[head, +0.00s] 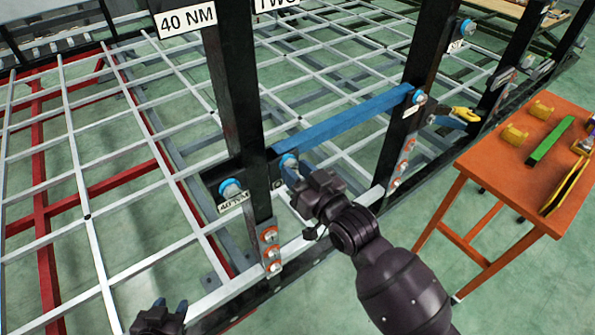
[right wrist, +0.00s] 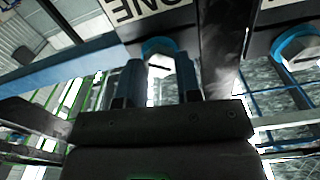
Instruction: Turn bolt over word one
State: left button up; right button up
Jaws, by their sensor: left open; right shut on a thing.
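A bolt with a blue washer (right wrist: 157,46) lies between the two fingers of my right gripper (right wrist: 160,72) in the right wrist view. Beside it is a white sign with the word ONE (right wrist: 145,8), upside down and partly cut off. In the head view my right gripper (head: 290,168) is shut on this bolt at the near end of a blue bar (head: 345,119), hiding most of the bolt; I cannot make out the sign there. My left gripper (head: 162,319) is open and empty at the bottom edge, away from the bolts.
Black uprights (head: 233,75) stand near my right arm. An orange table (head: 500,157) with tools stands at right.

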jog(key=shift+f+m, duration=0.15)
jog(key=shift+m, duration=2.15)
jog(key=o, duration=0.6)
jog(key=shift+c, duration=0.2)
jog(key=o, duration=0.4)
jog(key=shift+s+d, duration=0.1)
jog(key=shift+d, duration=0.05)
jog(key=shift+c, duration=0.2)
jog(key=b+v, duration=0.1)
jog(key=v, duration=0.9)
jog(key=shift+s+d, duration=0.15)
jog(key=shift+s, duration=0.15)
